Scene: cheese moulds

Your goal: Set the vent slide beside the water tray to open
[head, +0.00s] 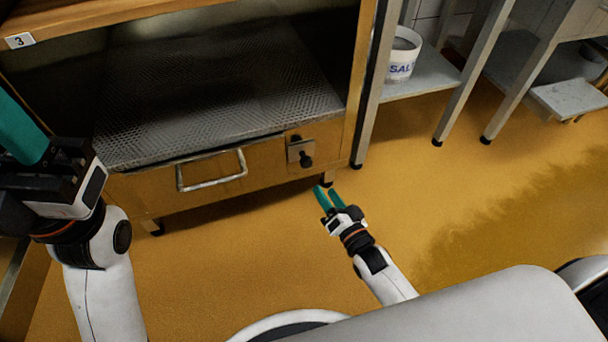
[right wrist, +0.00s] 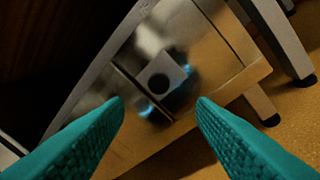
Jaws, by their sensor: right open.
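The vent slide (head: 301,152) is a small metal plate with a dark knob, on the wooden cabinet front at the lower right. It is just right of the water tray (head: 150,183), a drawer front with a metal bar handle (head: 213,171). The knob sits low on the plate. My right gripper (head: 328,191) is open and empty, below and right of the slide, apart from it. In the right wrist view the slide's knob (right wrist: 160,84) shows beyond and between the open fingertips (right wrist: 160,102). My left gripper (head: 22,130) is at the left edge, partly cut off.
A perforated metal shelf (head: 220,95) lies inside the cabinet above the tray. A salt tub (head: 402,55) stands on a low shelf to the right. The yellow floor (head: 400,190) in front is clear.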

